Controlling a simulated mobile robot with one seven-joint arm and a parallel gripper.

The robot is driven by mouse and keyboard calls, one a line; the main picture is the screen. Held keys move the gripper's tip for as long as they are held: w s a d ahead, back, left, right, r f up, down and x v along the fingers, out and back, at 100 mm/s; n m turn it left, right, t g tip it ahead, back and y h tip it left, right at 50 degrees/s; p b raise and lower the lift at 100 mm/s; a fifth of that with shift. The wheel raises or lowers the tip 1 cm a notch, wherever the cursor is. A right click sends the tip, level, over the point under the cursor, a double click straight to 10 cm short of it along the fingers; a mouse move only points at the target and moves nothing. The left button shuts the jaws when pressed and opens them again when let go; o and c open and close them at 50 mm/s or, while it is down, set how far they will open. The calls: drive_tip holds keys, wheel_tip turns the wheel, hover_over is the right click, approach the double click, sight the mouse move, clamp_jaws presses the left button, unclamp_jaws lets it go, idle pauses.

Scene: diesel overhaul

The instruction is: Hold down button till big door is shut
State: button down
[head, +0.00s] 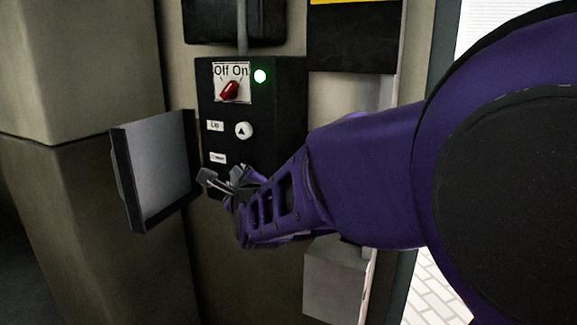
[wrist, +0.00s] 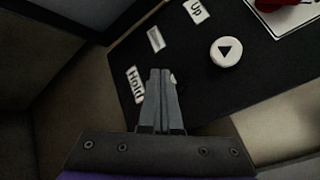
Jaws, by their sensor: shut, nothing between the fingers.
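A black control box (head: 272,115) is on the wall, with a red knob (head: 229,91) under "Off On" and a lit green lamp (head: 260,76). A white round button with a black triangle (head: 243,130) is below; it also shows in the wrist view (wrist: 227,52). A label reading "Hold" (wrist: 135,84) is lower down. A sliver of a white button (wrist: 174,79) beside it is mostly hidden by my fingertips. My gripper (wrist: 160,72) is shut and empty, its tips at this lower button; I cannot tell whether they touch. No big door is recognisable.
An open grey cover (head: 160,165) stands out from the wall left of the box. A pale box (head: 336,280) is below my arm. A dark panel with a yellow strip (head: 352,35) is above right. A wall corner (head: 75,75) is at far left.

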drive_tip(key=shift+w+d+f+b, duration=0.15)
drive_tip(key=shift+w+b, duration=0.15)
drive_tip(key=shift+b, duration=0.4)
drive_tip(key=shift+w, duration=0.1)
